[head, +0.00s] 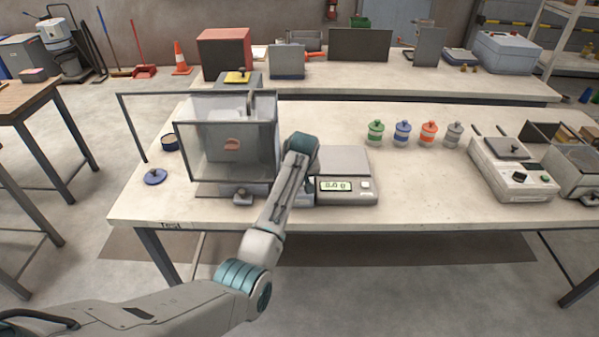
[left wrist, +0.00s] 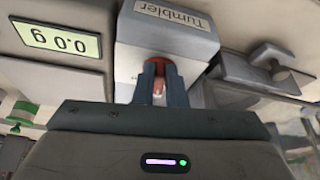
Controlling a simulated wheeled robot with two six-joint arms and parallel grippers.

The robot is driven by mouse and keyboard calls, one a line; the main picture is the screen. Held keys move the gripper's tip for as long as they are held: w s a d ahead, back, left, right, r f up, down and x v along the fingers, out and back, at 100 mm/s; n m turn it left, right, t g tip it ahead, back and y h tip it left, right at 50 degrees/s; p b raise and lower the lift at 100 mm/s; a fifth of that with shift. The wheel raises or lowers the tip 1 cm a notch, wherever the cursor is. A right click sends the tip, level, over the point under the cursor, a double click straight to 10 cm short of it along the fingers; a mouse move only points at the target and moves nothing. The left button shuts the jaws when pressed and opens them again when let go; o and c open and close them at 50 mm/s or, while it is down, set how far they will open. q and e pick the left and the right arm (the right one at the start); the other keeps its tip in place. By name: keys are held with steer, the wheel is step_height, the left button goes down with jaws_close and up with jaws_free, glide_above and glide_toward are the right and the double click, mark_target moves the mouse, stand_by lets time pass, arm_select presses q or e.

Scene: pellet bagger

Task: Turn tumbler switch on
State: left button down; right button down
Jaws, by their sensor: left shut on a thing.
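The tumbler switch (left wrist: 158,88) is a small reddish lever on a light grey box (left wrist: 190,50) labelled "Tumbler", which appears upside down in the left wrist view. My left gripper (left wrist: 158,80) is shut on the lever, with its two dark fingers on either side of it. The lever is mostly hidden between the fingers, so its position cannot be told. In the head view, my left arm reaches to the bench beside the scale and hides the gripper and most of the switch box. My right gripper is not in view.
A scale (head: 344,162) reading 0.0 g stands right of the switch box. A clear-walled guard (head: 195,150) stands to its left, with a blue lid (head: 155,177) nearby. Several colour-lidded jars (head: 402,132) and a grey machine (head: 512,165) stand further right. The bench front right is clear.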

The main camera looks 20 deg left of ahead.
arm_select(q)
steer(key=m+p, duration=0.2)
steer(key=m+h+p, duration=0.1)
steer(key=shift+s+a+r, duration=0.1)
steer(key=shift+a+r, duration=0.15)
steer(key=shift+a, duration=0.15)
steer(key=shift+a+m+t+h+p, duration=0.15)
steer(key=shift+m+t+h+p, duration=0.25)
steer(key=shift+m, duration=0.4)
steer(key=shift+f+m, duration=0.1)
steer(key=shift+m, duration=0.2)
steer(key=c, duration=1.5)
jaws_free()
steer(key=shift+f, duration=0.1)
